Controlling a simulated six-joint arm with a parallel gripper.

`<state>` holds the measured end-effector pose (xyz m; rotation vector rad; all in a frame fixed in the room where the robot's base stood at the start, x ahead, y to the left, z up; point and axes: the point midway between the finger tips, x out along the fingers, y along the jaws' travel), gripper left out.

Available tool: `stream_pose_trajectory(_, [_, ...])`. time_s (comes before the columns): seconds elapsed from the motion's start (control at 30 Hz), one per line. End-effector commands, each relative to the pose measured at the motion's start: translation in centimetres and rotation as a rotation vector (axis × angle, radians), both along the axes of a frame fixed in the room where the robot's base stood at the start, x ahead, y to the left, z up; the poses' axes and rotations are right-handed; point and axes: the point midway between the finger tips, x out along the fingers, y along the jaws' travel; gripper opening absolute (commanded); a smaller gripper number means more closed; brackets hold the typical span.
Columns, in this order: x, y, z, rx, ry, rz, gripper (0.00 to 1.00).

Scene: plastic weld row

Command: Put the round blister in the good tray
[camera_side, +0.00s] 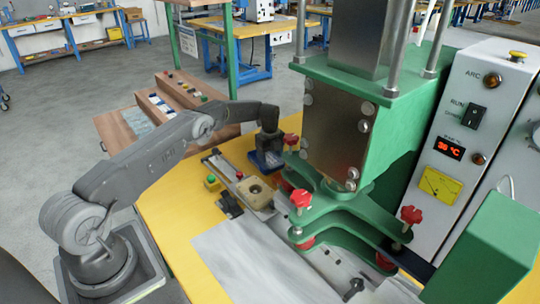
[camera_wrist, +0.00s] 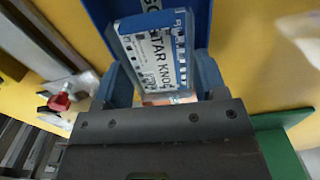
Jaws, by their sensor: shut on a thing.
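My gripper (camera_wrist: 165,90) is shut on a flat blister pack (camera_wrist: 158,55) with a white and blue printed card reading "STAR KNO…". The pack stands tilted between the fingers; its round shape cannot be made out from this side. A blue tray (camera_wrist: 97,14) lies beyond the pack in the wrist view, on the yellow table. In the side view my gripper (camera_side: 267,148) is at the blue tray (camera_side: 268,167), by the back of the table, left of the green press. The pack itself is hard to make out there. I cannot tell whether it touches the tray.
The green press (camera_side: 395,120) with red knobs (camera_side: 301,198) stands close to the right of my gripper. A beige nest block (camera_side: 256,193) sits on a rail in front. A wooden rack (camera_side: 150,103) stands behind the arm.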

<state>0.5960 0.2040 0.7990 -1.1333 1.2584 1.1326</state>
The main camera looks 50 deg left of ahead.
Motion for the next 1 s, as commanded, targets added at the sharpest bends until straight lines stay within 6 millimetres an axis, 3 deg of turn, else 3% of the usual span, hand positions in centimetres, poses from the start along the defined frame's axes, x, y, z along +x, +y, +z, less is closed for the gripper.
stream_pose_trajectory(0.27, [0.0,0.0,-0.2,0.000,-0.001,0.000,0.50])
stream_pose_trajectory(0.3, [0.0,0.0,-0.2,0.000,-0.001,0.000,0.66])
stream_pose_trajectory(0.57, [0.0,0.0,-0.2,0.000,-0.001,0.000,0.91])
stream_pose_trajectory(0.83, [0.0,0.0,0.0,0.001,-0.001,0.000,0.91])
stream_pose_trajectory(1.0, [0.1,0.1,2.0,0.002,-0.003,0.000,0.91])
